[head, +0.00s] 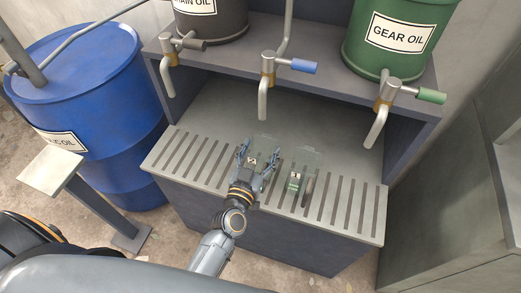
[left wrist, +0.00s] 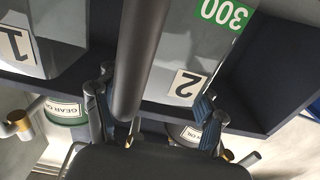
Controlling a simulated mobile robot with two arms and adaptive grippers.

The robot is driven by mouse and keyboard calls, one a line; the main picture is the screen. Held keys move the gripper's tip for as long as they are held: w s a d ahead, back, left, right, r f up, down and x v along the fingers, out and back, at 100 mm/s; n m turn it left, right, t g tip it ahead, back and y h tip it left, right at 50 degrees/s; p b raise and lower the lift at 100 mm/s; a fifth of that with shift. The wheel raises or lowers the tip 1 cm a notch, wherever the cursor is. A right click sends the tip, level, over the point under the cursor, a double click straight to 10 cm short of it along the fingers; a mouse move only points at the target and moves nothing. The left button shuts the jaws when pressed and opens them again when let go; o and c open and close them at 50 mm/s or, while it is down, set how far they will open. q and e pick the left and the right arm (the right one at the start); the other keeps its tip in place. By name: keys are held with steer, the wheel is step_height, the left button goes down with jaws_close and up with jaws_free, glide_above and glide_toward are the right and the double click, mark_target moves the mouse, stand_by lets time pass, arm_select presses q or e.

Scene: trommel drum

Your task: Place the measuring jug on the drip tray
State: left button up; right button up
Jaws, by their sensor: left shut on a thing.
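A clear measuring jug (head: 263,143) with a "2" label is at my left gripper (head: 257,163), over the slotted drip tray (head: 190,157). The gripper is shut on this jug. In the left wrist view the jug (left wrist: 185,50) shows its "2" label and a green "300" mark, with a dark bar, perhaps its handle, running between the fingers. I cannot tell whether its base touches the slats. A second clear jug (head: 306,158), labelled "1" with a green mark, stands on the tray just to the right. My right gripper is not in view.
Three taps hang over the tray: a dark-handled one (head: 167,76), a blue-handled one (head: 264,85) and a green-handled one (head: 378,125). Oil drums stand on the shelf above. A blue drum (head: 95,90) stands left. The tray's right end is clear.

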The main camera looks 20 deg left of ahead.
arm_select(q)
steer(key=o, duration=1.5)
steer(key=shift+c, duration=0.2)
steer(key=shift+o, duration=1)
